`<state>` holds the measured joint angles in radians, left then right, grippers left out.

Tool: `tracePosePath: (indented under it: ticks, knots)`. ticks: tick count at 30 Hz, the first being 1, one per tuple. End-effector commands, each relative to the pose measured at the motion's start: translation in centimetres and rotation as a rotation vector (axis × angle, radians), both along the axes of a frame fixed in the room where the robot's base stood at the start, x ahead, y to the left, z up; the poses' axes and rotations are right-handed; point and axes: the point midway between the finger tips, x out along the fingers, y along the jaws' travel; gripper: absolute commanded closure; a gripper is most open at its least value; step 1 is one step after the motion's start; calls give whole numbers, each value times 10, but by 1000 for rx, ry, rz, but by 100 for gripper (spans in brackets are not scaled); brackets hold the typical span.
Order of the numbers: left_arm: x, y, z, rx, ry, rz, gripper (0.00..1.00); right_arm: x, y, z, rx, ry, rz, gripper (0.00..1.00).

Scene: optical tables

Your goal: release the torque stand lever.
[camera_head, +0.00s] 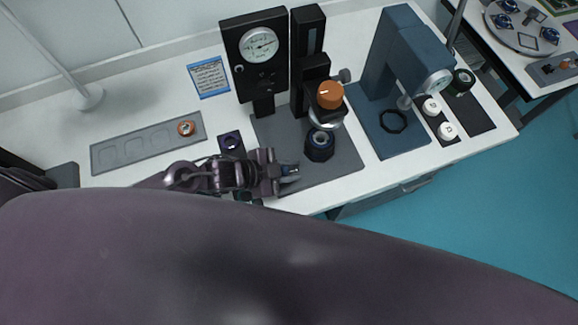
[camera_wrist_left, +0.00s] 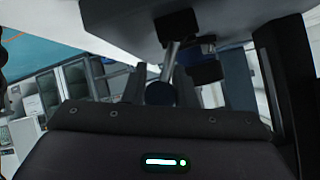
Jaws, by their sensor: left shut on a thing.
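The torque stand appears to be the black column (camera_head: 308,50) with an orange-topped knob (camera_head: 330,95) on a dark grey base plate (camera_head: 345,155). A dark ring-shaped part (camera_head: 320,145) stands on this plate under the knob. My left gripper (camera_head: 289,173) is at the plate's front left edge, fingers pointing right. In the left wrist view the lever shows as a metal rod (camera_wrist_left: 170,58) with a round dark blue knob (camera_wrist_left: 160,93). The gripper is shut on this knob. In the head view the lever is mostly hidden by the gripper. My right gripper is out of view.
A black dial gauge panel (camera_head: 257,75) stands left of the column. A blue-grey press-like device (camera_head: 390,50) stands to the right.

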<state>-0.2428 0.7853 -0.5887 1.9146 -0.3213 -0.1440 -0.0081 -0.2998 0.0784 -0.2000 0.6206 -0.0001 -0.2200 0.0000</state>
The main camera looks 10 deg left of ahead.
Motion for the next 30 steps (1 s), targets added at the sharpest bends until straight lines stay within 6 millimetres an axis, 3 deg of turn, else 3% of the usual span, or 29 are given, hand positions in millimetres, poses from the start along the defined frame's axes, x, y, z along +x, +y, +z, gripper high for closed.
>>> tracePosePath:
  ticks: [13,14,18,30]
  knots:
    - [-2,0,-2,8,-4,-2,98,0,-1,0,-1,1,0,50]
    - [-2,0,-2,8,-4,-2,72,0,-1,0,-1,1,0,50]
    - [-1,0,-2,7,-5,-1,54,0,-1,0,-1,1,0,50]
    - [-6,7,2,7,-6,-1,54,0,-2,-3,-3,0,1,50]
